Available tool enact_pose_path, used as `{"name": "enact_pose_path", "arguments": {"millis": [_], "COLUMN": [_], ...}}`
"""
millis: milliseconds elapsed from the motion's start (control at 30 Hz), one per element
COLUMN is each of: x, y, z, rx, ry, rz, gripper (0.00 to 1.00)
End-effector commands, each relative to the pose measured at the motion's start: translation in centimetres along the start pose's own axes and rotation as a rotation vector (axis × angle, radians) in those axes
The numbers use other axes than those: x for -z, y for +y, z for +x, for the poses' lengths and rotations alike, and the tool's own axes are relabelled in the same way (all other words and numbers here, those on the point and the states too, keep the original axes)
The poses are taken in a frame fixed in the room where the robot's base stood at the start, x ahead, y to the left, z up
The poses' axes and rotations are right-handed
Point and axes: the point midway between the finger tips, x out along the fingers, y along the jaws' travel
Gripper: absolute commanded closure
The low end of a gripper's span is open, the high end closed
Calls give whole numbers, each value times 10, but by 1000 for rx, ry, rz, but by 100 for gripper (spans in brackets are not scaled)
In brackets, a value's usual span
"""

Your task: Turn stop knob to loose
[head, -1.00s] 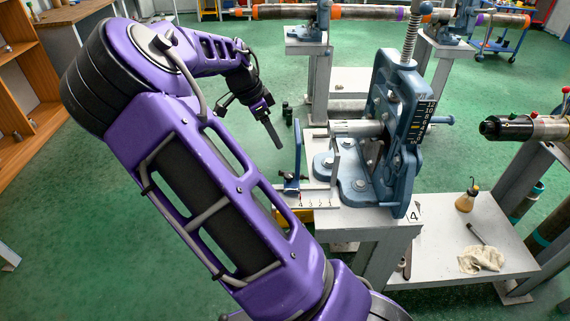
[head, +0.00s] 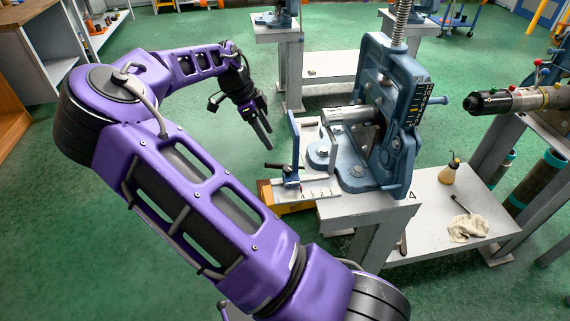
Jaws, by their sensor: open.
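A blue pipe vise (head: 372,120) stands on a grey bench marked 4, with a short metal pipe (head: 345,115) in it. At its left is a length stop with a tall blue plate (head: 294,142) and a small blue slide (head: 291,177) on a numbered scale (head: 315,190). A small dark knob or lever (head: 276,167) sticks out left from the slide; its setting is too small to tell. My gripper (head: 267,140) is open and empty, pointing down, up and left of the knob in the picture and apart from it.
A yellow-orange part (head: 285,207) shows under the scale. A lower shelf (head: 435,215) holds an oil bottle (head: 450,172) and a rag (head: 467,228). Another pipe end (head: 500,101) juts in from the right. The green floor left of the bench is clear.

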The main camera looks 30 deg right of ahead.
Motion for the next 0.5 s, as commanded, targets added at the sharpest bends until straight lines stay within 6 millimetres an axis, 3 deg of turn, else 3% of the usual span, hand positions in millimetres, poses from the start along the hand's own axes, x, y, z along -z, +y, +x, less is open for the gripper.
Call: {"name": "enact_pose_path", "arguments": {"millis": [200,500], "x": [0,0], "y": [1,1], "z": [52,109], "rx": [-3,-2], "ry": [3,2], "rz": [1,0], "gripper": [28,28]}}
